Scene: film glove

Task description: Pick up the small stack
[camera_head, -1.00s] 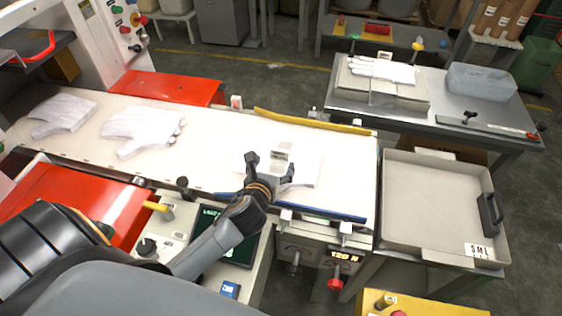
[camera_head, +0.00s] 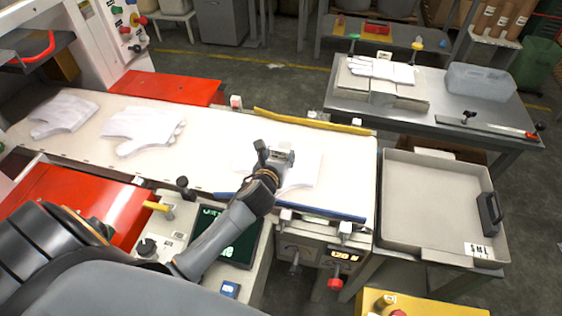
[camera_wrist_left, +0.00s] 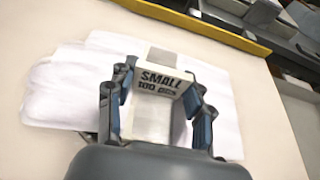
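The small stack (camera_head: 305,168) is a flat pile of white gloves on the white table, with a pale block on top; it also shows in the left wrist view (camera_wrist_left: 70,92). The block's label (camera_wrist_left: 160,82) reads "SMALL 100 PCS". My left gripper (camera_head: 276,155) is over the stack; it also shows in the left wrist view (camera_wrist_left: 158,88). Its two fingers are apart, one on each side of the labelled block. Whether they press on it I cannot tell. The gripper hides part of the stack. My right gripper is not in view.
Two white gloves (camera_head: 143,128) lie left on the table. A yellow strip (camera_head: 310,122) edges its back, a blue strip (camera_head: 325,211) its front. A grey tray (camera_head: 430,205) stands right. Another glove stack (camera_head: 383,72) lies on the back table.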

